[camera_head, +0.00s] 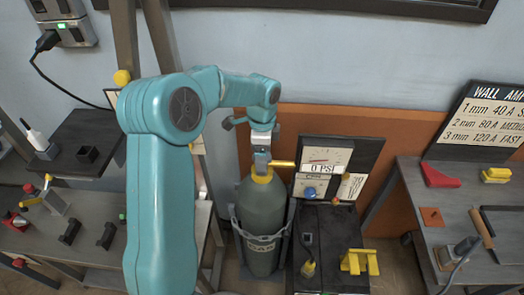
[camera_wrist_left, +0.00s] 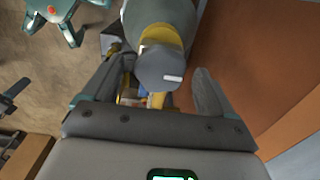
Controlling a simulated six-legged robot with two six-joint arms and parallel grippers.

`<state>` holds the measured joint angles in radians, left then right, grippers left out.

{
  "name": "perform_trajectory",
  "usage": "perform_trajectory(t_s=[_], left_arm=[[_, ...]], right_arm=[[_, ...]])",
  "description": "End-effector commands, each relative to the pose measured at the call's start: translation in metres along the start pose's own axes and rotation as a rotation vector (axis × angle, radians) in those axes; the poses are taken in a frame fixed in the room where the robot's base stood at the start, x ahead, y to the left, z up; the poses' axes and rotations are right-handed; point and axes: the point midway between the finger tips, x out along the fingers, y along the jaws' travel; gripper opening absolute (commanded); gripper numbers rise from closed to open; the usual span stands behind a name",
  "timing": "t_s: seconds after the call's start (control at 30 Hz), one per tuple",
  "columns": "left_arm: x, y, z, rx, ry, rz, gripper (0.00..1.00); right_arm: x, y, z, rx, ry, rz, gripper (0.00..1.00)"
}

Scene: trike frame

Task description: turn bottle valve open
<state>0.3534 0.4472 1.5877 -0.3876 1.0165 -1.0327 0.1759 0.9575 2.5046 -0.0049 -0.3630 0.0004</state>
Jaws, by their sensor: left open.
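The dark green gas bottle (camera_head: 262,215) stands upright in a grey holder in the head view. Its neck is yellow, and a yellow lever (camera_head: 284,164) sticks out to the right at the valve. In the left wrist view the bottle (camera_wrist_left: 190,12) is seen from above with the grey valve cap (camera_wrist_left: 162,68) in front of it. My left gripper (camera_head: 262,158) points down at the bottle's top. In the left wrist view its two fingers are spread apart, one on each side of the valve cap. Contact with the valve cannot be told. My right gripper does not show.
A gauge panel (camera_head: 326,156) reading 0 PSI stands right of the bottle, above a dark box (camera_head: 330,225). A yellow bracket (camera_head: 360,262) sits at its front. Grey benches with tools flank both sides. An orange-brown board is close behind the bottle.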

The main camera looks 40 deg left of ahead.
Motion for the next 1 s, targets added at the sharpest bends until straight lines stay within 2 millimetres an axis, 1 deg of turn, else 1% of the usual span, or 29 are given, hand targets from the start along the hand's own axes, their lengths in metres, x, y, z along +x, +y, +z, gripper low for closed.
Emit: perform_trajectory(t_s=[0.07,0.1,0.17,0.2,0.23,0.47,0.67,0.87,1.0], left_arm=[[-0.0004,-0.0001,0.0000,0.000,0.000,0.000,0.86],[-0.0005,0.0000,0.0000,0.000,0.000,0.000,0.73],[-0.0005,0.0000,0.0000,0.000,0.000,-0.001,0.54],[-0.0005,0.0000,0.0000,0.000,0.000,0.000,0.41],[-0.0005,0.0001,-0.0001,0.000,0.000,0.000,0.31],[0.0000,0.0004,-0.0003,-0.002,0.000,0.001,0.31],[0.0005,0.0006,-0.0005,-0.045,0.001,0.002,0.31],[0.0010,0.0005,-0.0008,-0.161,0.001,0.002,0.31],[0.0012,0.0005,-0.0009,-0.282,0.001,0.001,0.31]], right_arm=[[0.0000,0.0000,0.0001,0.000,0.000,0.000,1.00],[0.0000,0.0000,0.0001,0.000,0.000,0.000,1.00],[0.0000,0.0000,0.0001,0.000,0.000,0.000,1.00],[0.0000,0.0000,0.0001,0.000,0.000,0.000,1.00],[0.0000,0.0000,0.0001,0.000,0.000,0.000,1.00],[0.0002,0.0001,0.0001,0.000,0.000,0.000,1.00],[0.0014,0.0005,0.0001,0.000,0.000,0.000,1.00],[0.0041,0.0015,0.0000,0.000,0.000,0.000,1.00],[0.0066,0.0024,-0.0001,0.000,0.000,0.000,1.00]])
